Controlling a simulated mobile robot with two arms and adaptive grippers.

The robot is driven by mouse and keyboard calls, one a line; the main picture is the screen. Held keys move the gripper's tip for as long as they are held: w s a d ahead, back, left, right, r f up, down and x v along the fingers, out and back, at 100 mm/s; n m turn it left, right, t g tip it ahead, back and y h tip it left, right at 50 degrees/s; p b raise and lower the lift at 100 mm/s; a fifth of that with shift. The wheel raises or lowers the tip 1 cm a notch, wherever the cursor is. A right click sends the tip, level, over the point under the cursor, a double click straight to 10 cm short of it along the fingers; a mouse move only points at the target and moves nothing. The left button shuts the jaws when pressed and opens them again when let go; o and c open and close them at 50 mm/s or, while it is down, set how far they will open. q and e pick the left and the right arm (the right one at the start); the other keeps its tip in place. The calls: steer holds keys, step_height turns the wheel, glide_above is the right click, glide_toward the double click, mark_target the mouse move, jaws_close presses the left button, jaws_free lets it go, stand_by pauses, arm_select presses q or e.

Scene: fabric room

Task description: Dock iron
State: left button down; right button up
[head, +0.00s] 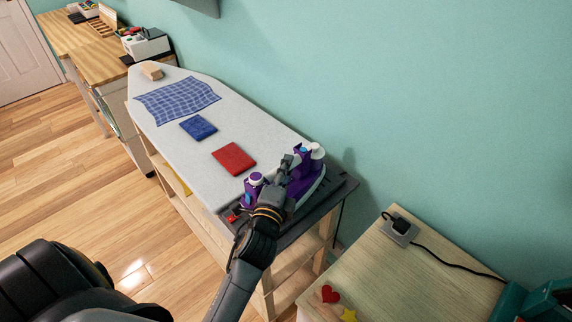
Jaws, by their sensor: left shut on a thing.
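The purple and white iron (306,187) is at the near end of the grey ironing board (180,98), over the dark tray-like dock (341,188). My left gripper (285,168) is shut on the iron, and purple parts show on both sides of it. The gripper and wrist hide the iron's middle and part of the dock. I cannot tell whether the iron's base touches the dock. My right gripper is not in view.
A red folded cloth (234,158), a blue folded cloth (198,128) and a checked cloth (178,100) lie on the board. A wooden block (151,71) is at its far end. A light wooden table (385,270) with a power socket (400,228) stands at the right.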

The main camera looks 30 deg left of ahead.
arm_select(q)
steer(key=shift+r, duration=0.3)
steer(key=c, duration=1.5)
jaws_free()
steer(key=shift+f, duration=0.4)
steer(key=shift+c, duration=0.2)
steer(key=o, duration=0.3)
steer(key=shift+o, duration=0.6)
steer(key=shift+s+r, duration=0.1)
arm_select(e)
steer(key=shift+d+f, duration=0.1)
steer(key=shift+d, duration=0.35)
arm_select(q)
steer(key=b+v, duration=0.2)
steer(key=v, duration=0.4)
steer(key=shift+s+d, duration=0.1)
steer(key=shift+s, duration=0.2)
steer(key=shift+s+d+r, duration=0.1)
steer(key=shift+s, duration=0.35)
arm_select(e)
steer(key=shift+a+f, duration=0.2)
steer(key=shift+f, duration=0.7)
